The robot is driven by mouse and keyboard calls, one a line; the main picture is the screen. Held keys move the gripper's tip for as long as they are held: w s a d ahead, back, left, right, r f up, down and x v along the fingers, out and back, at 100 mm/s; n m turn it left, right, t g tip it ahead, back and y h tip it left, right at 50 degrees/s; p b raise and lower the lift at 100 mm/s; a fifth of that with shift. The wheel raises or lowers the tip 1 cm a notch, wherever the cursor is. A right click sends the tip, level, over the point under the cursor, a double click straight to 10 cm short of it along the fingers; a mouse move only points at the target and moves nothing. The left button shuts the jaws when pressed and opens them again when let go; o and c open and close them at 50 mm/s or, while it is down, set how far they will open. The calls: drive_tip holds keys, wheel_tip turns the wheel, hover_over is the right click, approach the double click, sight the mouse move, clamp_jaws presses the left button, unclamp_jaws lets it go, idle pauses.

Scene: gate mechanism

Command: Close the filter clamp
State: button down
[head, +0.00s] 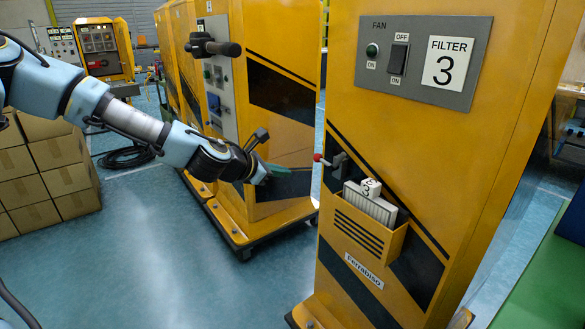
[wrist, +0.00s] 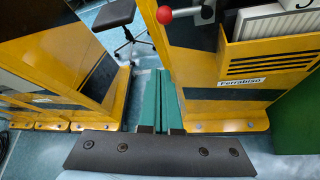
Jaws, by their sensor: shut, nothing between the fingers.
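The filter clamp (head: 339,163) is a grey bracket with a short lever ending in a red knob, on the front of the yellow filter 3 cabinet (head: 430,150). In the wrist view its red knob (wrist: 164,15) and lever show at the top, and the lever points left. The filter (head: 370,205), with a white block marked 3 on top, sits in a yellow slotted holder (head: 350,228) below the clamp. My gripper (head: 288,171) is shut and empty, left of the knob and apart from it. Its green fingers (wrist: 160,75) show in the wrist view, below the knob in the picture.
A panel (head: 425,60) with a fan switch is above the clamp. Another yellow cabinet (head: 270,120) with a black handle stands behind my gripper. Cardboard boxes (head: 45,165) are stacked at left. The blue floor (head: 200,265) in front is clear. A green surface (head: 545,270) is at right.

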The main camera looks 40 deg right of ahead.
drive_tip(key=d+f+p, duration=0.1)
drive_tip(key=d+p, duration=0.3)
drive_tip(key=d, duration=0.5)
drive_tip(key=shift+d, duration=0.15)
drive_tip(key=shift+s+r+m+t+b, duration=0.1)
drive_tip(key=shift+r+m+t+b, duration=0.55)
drive_tip(key=shift+b, duration=0.2)
idle(0.4)
drive_tip(key=shift+s+r+m+t+h+b, duration=0.45)
drive_tip(key=shift+r+m+t+b, duration=0.55)
drive_tip(key=shift+b, duration=0.9)
drive_tip(key=shift+s+r+m+t+h+b, duration=0.4)
drive_tip(key=shift+r+m+t+h+b, duration=0.2)
drive_tip(key=shift+m+b, duration=0.95)
drive_tip(key=shift+s+r+m+t+h+b, duration=0.45)
drive_tip(key=shift+r+m+t+b, duration=0.4)
drive_tip(key=shift+b, duration=1.35)
drive_tip(key=shift+r, duration=0.1)
drive_tip(key=shift+w, duration=0.1)
